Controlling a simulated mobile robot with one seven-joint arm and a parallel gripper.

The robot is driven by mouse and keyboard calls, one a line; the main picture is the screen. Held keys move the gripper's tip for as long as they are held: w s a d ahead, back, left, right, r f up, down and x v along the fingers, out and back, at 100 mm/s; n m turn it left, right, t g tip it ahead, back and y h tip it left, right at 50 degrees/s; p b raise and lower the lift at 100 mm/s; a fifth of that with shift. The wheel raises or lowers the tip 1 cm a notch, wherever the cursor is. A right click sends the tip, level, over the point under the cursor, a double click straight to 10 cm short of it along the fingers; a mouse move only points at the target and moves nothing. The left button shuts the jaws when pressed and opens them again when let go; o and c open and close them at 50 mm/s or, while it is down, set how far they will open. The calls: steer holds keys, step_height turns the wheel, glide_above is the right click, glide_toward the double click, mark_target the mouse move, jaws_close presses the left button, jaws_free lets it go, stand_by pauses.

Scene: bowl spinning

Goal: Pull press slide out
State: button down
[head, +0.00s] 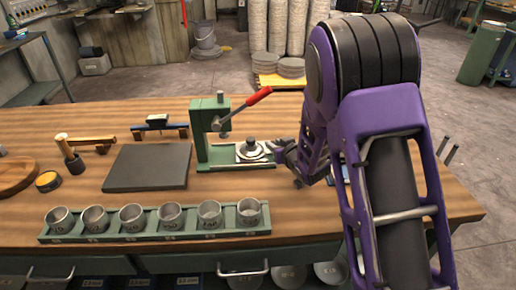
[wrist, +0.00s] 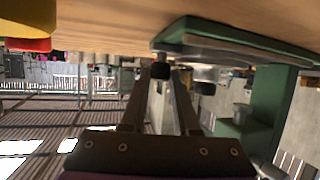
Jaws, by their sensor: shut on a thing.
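The green press (head: 209,130) stands on the wooden bench, with a red-handled lever (head: 255,97) angled up to the right. Its metal press slide (head: 252,152), carrying a round grey die, sits on the green base and reaches toward the right end. My gripper (head: 281,150) is at the right end of the slide, shut on its end. In the wrist view, which is upside down, my fingertips (wrist: 181,79) close beside the green base (wrist: 235,38) and the grey slide plate (wrist: 225,52). The gripped part is mostly hidden between the fingers.
A green rack (head: 150,238) with several metal cups lies along the bench front. Bare bench (head: 285,205) shows in front of my gripper.

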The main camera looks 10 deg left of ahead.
steer(key=shift+w+d, duration=0.25)
steer(key=shift+d, duration=0.65)
steer(key=c, duration=0.7)
jaws_free()
steer(key=shift+a, duration=0.1)
steer(key=shift+o, duration=0.2)
steer(key=shift+s+r, duration=0.1)
steer(key=shift+s, duration=0.05)
steer(key=v, duration=1.7)
steer(key=shift+d, duration=0.25)
